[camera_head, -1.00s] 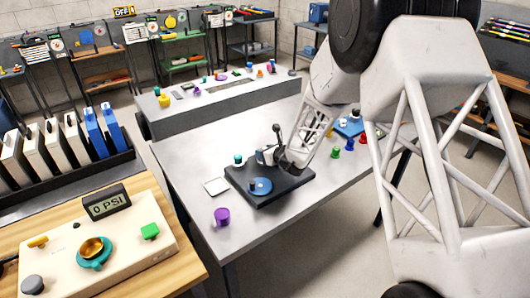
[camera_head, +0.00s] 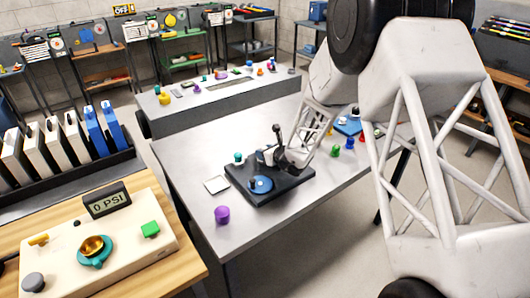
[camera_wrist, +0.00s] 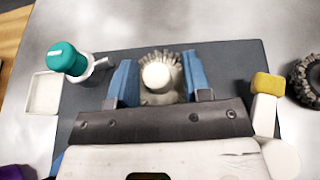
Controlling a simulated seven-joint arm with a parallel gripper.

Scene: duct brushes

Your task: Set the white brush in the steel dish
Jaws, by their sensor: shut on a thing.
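The white brush (camera_wrist: 156,76) has a round pale head with a ring of grey bristles. In the wrist view it sits between the blue fingers of my gripper (camera_wrist: 155,82), which is shut on it. The brush is over the dark board (camera_wrist: 225,58); whether it touches the board I cannot tell. A square, pale, rimmed dish (camera_wrist: 44,94), apparently the steel dish, lies left of the board and looks empty. The dish also shows in the head view (camera_head: 217,184). In that view my gripper is over the board and its fingers are hard to make out.
A teal-topped knob (camera_wrist: 68,58) stands between dish and brush. A yellow-and-white piece (camera_wrist: 265,100) and a dark toothed ring (camera_wrist: 306,80) are to the right. A purple cup (camera_head: 222,214) stands near the table's front edge.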

